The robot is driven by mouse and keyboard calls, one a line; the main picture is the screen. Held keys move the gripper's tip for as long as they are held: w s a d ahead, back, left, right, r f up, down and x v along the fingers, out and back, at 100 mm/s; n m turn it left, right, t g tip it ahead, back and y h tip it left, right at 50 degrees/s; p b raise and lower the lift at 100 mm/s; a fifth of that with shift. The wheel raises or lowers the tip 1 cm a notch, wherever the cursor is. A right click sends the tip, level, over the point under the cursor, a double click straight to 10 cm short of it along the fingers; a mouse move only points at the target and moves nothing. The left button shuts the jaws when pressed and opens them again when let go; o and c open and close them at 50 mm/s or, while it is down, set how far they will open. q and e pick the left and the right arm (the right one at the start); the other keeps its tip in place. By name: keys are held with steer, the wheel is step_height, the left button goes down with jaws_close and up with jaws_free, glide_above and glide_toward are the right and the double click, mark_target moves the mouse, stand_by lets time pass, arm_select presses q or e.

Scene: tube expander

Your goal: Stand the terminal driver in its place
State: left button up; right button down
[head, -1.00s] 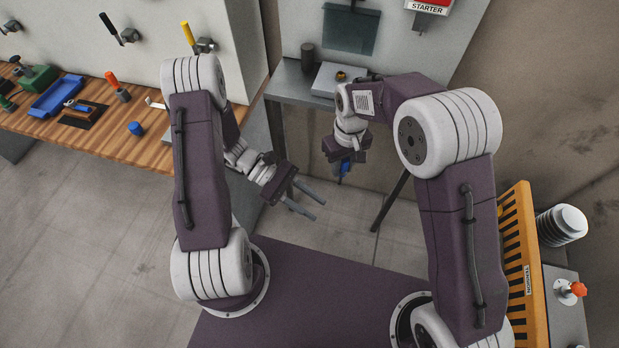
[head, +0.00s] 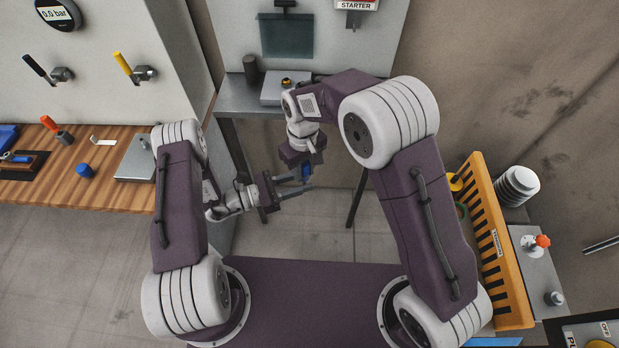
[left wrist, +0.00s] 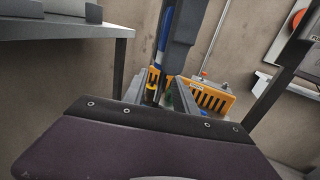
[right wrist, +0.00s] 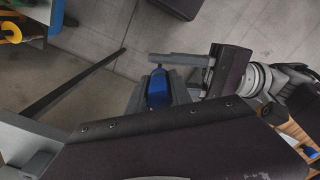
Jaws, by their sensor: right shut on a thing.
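The terminal driver appears to be the blue-handled tool (head: 306,172) in my right gripper (head: 305,164). In the right wrist view its blue body (right wrist: 158,88) lies between the right fingers, which are shut on it. I cannot make out which spot is the driver's place.
The wooden bench (head: 65,190) at left holds a red-handled tool in a dark cup (head: 64,138), a blue cup (head: 85,171) and a grey plate (head: 136,160). A grey table (head: 238,98) stands ahead. A slotted orange bin (head: 497,245) is at right.

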arm_select(q)
steer(key=shift+x, duration=1.75)
jaws_close()
arm_select(e)
steer(key=c, duration=1.1)
jaws_free()
step_height(320, 180, up, 12)
steer(key=s+d+f+m, duration=0.2)
steer(key=s+d+f, duration=0.1)
steer(key=d, duration=0.4)
steer(key=s+d+f+m, duration=0.2)
steer(key=s+d+m, duration=0.1)
steer(key=s+d, duration=0.2)
steer(key=s+d+f+m+t, duration=0.1)
steer(key=s+d+f+m, duration=0.2)
steer(key=d, duration=0.7)
steer(key=shift+s+f, duration=0.35)
steer(key=shift+s, duration=0.5)
